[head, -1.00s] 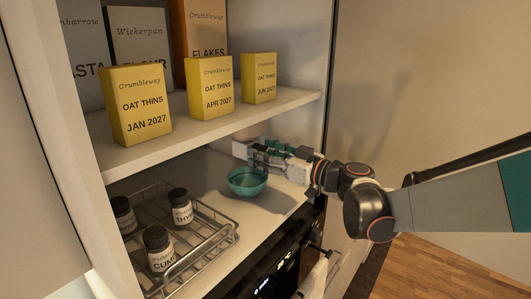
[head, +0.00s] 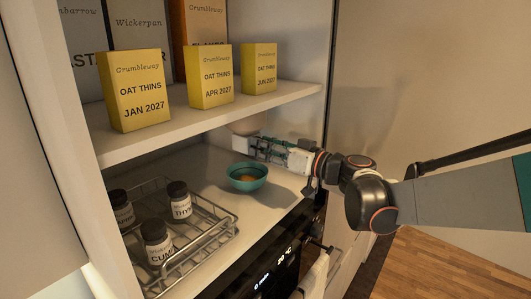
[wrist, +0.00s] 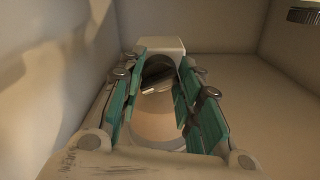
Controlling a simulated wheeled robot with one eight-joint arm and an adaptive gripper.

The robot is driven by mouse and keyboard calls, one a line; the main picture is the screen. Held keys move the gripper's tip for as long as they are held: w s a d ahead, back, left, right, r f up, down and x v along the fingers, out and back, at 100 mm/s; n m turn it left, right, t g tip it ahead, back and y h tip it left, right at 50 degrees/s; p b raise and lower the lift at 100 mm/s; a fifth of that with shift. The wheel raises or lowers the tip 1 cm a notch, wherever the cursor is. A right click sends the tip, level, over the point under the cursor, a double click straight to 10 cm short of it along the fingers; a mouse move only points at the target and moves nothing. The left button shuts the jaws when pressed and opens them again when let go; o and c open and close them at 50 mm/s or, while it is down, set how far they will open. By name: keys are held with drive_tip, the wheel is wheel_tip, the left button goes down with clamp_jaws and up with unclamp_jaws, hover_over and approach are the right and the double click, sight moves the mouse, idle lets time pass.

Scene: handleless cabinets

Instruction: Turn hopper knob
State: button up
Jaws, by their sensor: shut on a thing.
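The hopper (head: 250,124) is a pale, rounded body under the shelf, partly hidden by the shelf and my gripper. In the wrist view its beige body (wrist: 158,130) shows between my fingers, below a white block. My gripper (head: 250,147) reaches in from the right, above and behind the bowl. In the wrist view its teal-lined fingers stand on both sides of the dark, tilted knob (wrist: 158,72) and are shut on it.
A wire rack (head: 205,243) with several spice jars (head: 180,200) stands at left on the counter. Yellow Oat Thins boxes (head: 212,78) line the shelf (head: 180,122) close above my gripper. A black oven front (head: 275,270) lies below the counter edge.

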drive_tip(key=o, duration=1)
drive_tip(key=shift+o, duration=0.2)
drive_tip(key=shift+d, duration=0.1)
drive_tip(key=v, duration=1.2)
